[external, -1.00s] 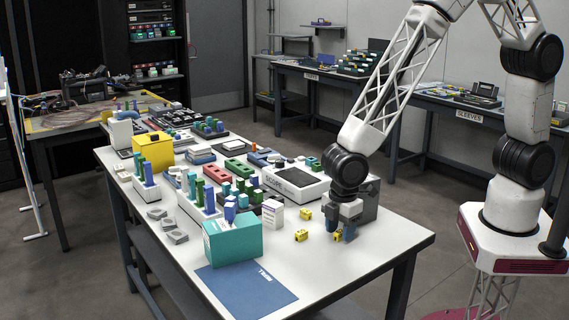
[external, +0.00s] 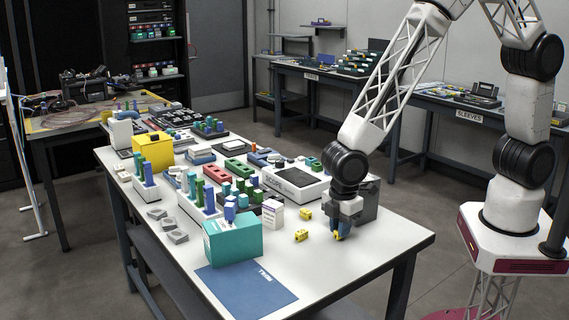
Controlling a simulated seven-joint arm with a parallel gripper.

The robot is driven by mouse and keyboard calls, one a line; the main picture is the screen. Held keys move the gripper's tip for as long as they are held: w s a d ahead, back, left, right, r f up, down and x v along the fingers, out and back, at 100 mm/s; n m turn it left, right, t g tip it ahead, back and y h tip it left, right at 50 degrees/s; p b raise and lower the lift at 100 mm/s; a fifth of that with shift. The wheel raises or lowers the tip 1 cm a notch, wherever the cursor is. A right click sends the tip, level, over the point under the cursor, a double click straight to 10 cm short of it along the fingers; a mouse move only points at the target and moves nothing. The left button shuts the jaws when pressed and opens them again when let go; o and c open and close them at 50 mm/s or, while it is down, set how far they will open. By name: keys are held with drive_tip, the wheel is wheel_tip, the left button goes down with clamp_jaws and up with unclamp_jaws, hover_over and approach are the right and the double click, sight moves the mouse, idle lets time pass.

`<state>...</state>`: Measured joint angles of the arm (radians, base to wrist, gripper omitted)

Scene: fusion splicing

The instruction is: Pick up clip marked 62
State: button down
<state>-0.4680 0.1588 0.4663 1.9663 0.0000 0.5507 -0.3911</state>
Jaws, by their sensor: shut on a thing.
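My gripper (external: 340,235) is at the right part of the white table, pointing down close to the tabletop. It is shut on a small yellow clip (external: 337,236), which shows only in part between the fingers. I cannot read any number on it. Two more yellow clips lie on the table to the left of my gripper: one (external: 305,213) a little farther back and one (external: 301,236) nearer the front. Their markings are too small to read.
A grey box (external: 369,203) stands just behind my gripper. A white scope device (external: 296,181), a small white carton (external: 273,215) and a teal box (external: 234,238) stand to the left. A blue mat (external: 246,291) lies at the front. The table (external: 385,245) is clear to the right.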

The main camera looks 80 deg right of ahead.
wheel_tip(320, 180, up, 10)
drive_tip(key=shift+f, duration=0.25)
idle(0.3)
idle(0.5)
